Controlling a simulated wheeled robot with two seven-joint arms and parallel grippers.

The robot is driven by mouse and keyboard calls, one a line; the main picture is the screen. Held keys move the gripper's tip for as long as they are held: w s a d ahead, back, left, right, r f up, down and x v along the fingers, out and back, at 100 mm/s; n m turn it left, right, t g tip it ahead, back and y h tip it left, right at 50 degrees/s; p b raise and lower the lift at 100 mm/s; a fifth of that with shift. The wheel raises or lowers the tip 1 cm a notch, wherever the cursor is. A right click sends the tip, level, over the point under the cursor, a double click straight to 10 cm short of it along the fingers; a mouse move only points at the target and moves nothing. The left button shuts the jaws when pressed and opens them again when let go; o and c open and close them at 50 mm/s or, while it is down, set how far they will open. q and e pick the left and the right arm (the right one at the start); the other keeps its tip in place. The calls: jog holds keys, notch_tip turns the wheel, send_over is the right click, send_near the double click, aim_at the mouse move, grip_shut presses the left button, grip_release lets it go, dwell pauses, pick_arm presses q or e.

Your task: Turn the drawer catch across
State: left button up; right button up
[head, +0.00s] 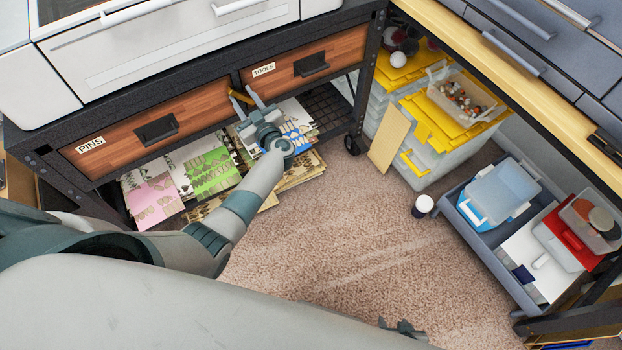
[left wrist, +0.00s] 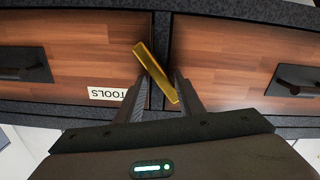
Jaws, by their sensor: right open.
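The drawer catch is a brass bar (head: 238,97) at the divider between two wooden drawers, PINS (head: 110,145) and TOOLS (head: 335,52). In the left wrist view the catch (left wrist: 152,66) lies slantwise across the divider, overlapping the edge of the TOOLS drawer. My left gripper (head: 253,97) is at the catch. Its two fingers (left wrist: 161,88) stand on either side of the bar, with the bar held between them. My right gripper (head: 403,328) shows only in small part at the bottom of the head view, behind my arm, far from the drawers.
Dark handles jut from the PINS (head: 157,129) and TOOLS (head: 312,64) drawers. Printed sheets (head: 213,172) lie on the shelf below. Yellow-lidded bins (head: 425,165) and a grey crate (head: 475,235) stand at right.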

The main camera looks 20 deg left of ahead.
pick_arm(q)
jog(key=shift+w+f+m+b, duration=0.1)
jog(key=shift+w+m+b, duration=0.05)
jog(key=shift+m+b, duration=0.95)
jog(key=shift+d, duration=0.2)
jog(key=v, duration=1.8)
jog(key=s+d+f+m+t+h+b, duration=0.1)
jog(key=d+f+m+t+h, duration=0.4)
jog(key=d+f+m+h, duration=0.5)
notch_tip(320, 180, down, 2)
jog(key=d+h, duration=0.1)
jog(key=h, duration=0.2)
jog(key=shift+s+d+t, duration=0.3)
jog(key=shift+s+t, duration=0.1)
pick_arm(e)
notch_tip(320, 180, down, 4)
jog(key=shift+r, duration=0.1)
pick_arm(q)
jog(key=shift+f, duration=0.1)
